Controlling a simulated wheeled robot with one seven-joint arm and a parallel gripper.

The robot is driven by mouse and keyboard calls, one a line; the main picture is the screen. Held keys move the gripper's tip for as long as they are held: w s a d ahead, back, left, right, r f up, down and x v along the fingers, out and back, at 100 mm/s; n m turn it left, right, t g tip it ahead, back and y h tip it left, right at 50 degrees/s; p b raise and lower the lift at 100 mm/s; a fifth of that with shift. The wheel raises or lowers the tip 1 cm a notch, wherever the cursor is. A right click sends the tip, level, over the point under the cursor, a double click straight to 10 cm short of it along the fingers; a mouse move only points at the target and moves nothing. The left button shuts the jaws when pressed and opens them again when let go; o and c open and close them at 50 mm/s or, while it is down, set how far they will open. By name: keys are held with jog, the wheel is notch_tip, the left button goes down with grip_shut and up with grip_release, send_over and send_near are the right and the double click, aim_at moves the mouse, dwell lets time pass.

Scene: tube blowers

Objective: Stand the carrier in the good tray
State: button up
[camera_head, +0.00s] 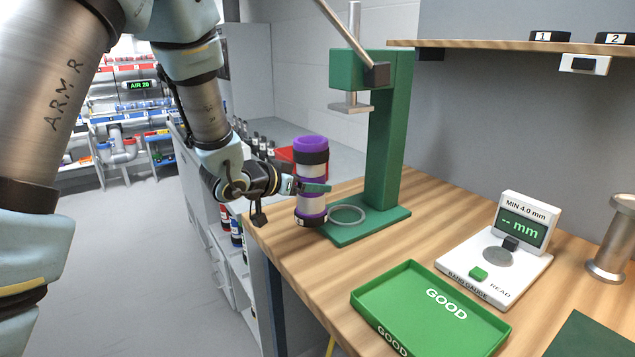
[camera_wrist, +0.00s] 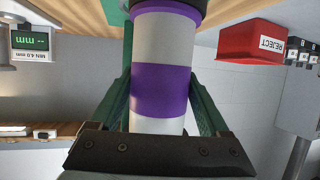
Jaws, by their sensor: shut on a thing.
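The carrier (camera_head: 311,175) is a cylinder with purple, black and pale grey bands. My gripper (camera_head: 312,187) is shut on it around its middle and holds it roughly upright by the left edge of the wooden bench, beside the green press. In the wrist view the carrier (camera_wrist: 163,90) stands between the two green fingers of my gripper (camera_wrist: 165,100). The good tray (camera_head: 413,326) is green, low-walled and empty, with GOOD on its floor and front wall. It lies near the front of the bench, right of and nearer than the carrier.
A green press (camera_head: 389,140) with a lever and a ring on its base stands just behind the carrier. A white band gauge (camera_head: 478,276) reading "-- mm" is right of the tray. A metal post (camera_head: 612,240) stands far right. A red reject bin (camera_wrist: 243,42) shows in the wrist view.

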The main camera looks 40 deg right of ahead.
jog(key=shift+w+a, duration=0.1)
jog(key=shift+a, duration=2.05)
